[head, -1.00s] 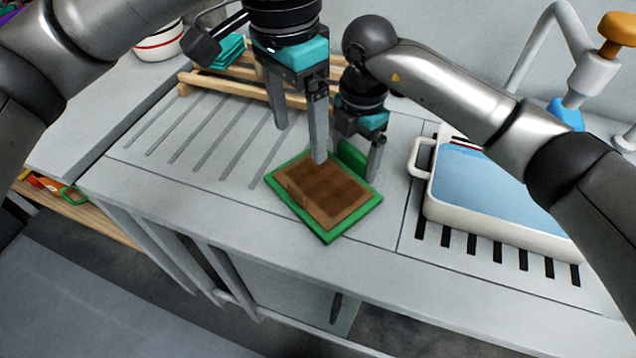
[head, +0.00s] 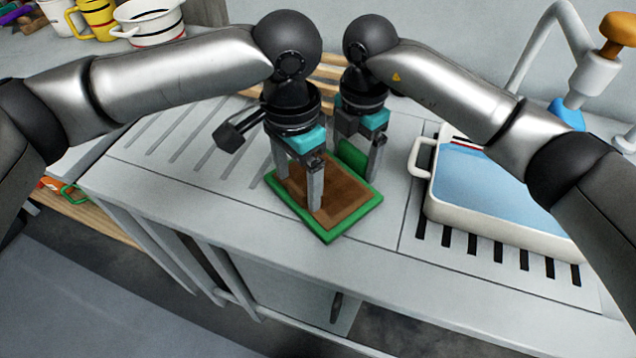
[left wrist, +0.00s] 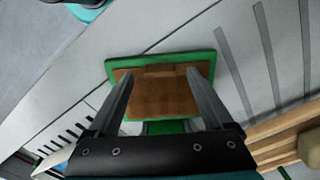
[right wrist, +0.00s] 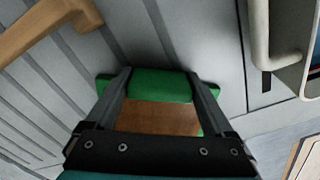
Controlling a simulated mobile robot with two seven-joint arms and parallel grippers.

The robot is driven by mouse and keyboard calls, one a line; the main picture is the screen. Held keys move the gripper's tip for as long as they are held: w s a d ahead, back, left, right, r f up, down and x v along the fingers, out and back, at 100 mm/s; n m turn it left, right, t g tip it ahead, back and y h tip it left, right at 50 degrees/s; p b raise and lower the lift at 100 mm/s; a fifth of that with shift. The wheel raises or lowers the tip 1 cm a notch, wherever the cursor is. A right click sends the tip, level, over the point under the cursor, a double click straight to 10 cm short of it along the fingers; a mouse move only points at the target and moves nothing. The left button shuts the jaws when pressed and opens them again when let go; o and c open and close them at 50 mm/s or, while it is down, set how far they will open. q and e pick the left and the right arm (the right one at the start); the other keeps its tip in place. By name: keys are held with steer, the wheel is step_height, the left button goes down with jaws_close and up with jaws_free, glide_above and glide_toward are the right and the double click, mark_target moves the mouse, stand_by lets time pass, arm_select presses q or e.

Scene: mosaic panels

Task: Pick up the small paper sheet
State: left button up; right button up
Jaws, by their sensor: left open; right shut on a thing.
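A green-rimmed board (head: 332,238) with a brown plank-like face (head: 345,190) lies on the grey counter. A thin brown strip (left wrist: 172,71) lies along one edge of that face in the left wrist view. I cannot tell whether the strip or the brown face is the paper sheet. My left gripper (head: 299,193) is open, pointing down over the brown face, with nothing visible between its fingers. My right gripper (head: 358,168) is shut on a green block (head: 350,155) at the board's back edge. The block also shows between its fingers in the right wrist view (right wrist: 160,86).
A white tray with a blue inside (head: 490,185) stands to the right, beside a faucet (head: 590,75). A wooden rack (head: 325,72) is behind the arms. White and yellow cups (head: 150,22) stand at the back left.

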arm_select(q)
steer(key=shift+f, duration=0.35)
steer(key=shift+c, duration=0.2)
jaws_close()
